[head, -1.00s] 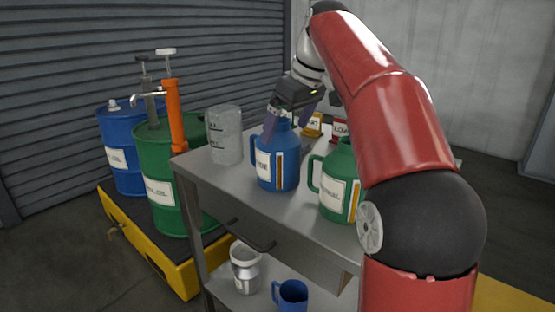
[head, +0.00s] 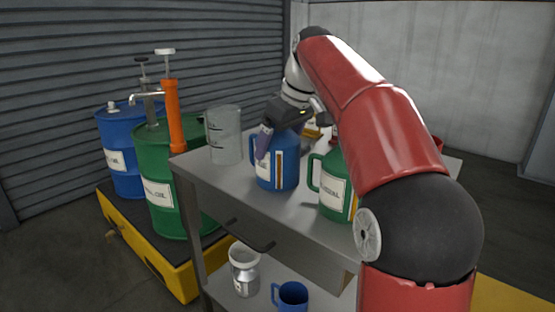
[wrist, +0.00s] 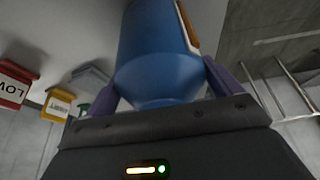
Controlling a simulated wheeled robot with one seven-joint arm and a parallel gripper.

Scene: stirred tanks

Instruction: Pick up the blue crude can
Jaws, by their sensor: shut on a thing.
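The blue crude can (head: 284,177) stands upright on the grey metal cart top, with a white label and an orange-edged strip on its side. My gripper (head: 282,142) reaches down over it from behind, with one purple finger in front of the label. In the wrist view the blue can (wrist: 160,75) sits between the two purple fingers (wrist: 160,88), which are shut on it. The can's top is partly hidden by the gripper in the head view.
A green can (head: 331,198) stands close to the right, and a clear beaker (head: 224,135) to the left. Red (wrist: 14,85) and yellow (wrist: 57,104) labelled items show in the wrist view.

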